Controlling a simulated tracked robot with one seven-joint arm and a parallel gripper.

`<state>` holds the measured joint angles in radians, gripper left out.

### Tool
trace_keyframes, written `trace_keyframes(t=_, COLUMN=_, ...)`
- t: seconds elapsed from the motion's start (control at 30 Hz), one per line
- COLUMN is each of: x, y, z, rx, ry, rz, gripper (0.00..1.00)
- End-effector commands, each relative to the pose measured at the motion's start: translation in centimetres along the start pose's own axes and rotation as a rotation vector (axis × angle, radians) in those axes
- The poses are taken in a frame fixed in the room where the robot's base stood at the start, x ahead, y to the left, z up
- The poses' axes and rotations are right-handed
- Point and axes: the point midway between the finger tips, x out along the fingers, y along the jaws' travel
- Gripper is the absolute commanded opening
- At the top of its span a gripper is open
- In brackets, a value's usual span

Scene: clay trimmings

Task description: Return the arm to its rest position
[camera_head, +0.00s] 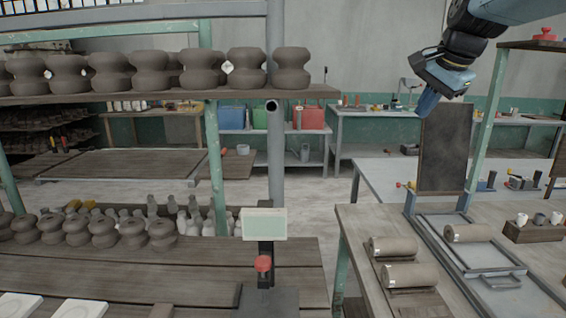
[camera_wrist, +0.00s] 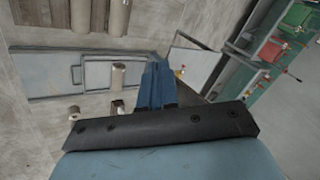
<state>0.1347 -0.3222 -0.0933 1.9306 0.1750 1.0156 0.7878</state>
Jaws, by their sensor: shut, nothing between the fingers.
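My arm comes in at the top right of the head view, with my gripper (camera_head: 428,102) pointing down and to the left, in the air above the benches. Its blue fingers are together and nothing is held. In the wrist view my gripper (camera_wrist: 157,70) shows at the middle, blue fingers closed, with benches and floor beyond. No contact with any object shows.
A dark upright board (camera_head: 445,148) stands below and right of my gripper. Clay rolls (camera_head: 393,247) lie on the right bench (camera_head: 360,222). A shelf (camera_head: 150,93) with dark pots is at the left. Open floor lies between the benches.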

Motion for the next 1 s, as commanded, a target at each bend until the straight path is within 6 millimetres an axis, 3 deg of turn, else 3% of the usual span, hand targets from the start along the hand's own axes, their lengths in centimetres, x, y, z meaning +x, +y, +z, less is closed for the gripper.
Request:
trace_keyframes(t=0.03, x=-0.1, y=1.4, z=1.9, rx=-0.081, ry=-0.002, rz=0.004, gripper=0.00)
trace_keyframes(t=0.2, x=0.6, y=6.2, z=7.4, rx=-0.387, ry=-0.007, rz=0.026, gripper=0.00)
trace_keyframes(t=0.5, x=2.9, y=15.1, z=15.2, rx=-0.890, ry=-0.015, rz=0.066, gripper=0.00)
trace_keyframes(t=0.7, x=4.0, y=18.1, z=17.6, rx=-1.062, ry=-0.016, rz=0.082, gripper=0.00)
trace_keyframes(t=1.0, x=4.2, y=18.5, z=17.9, rx=-1.089, ry=-0.019, rz=0.085, gripper=0.00)
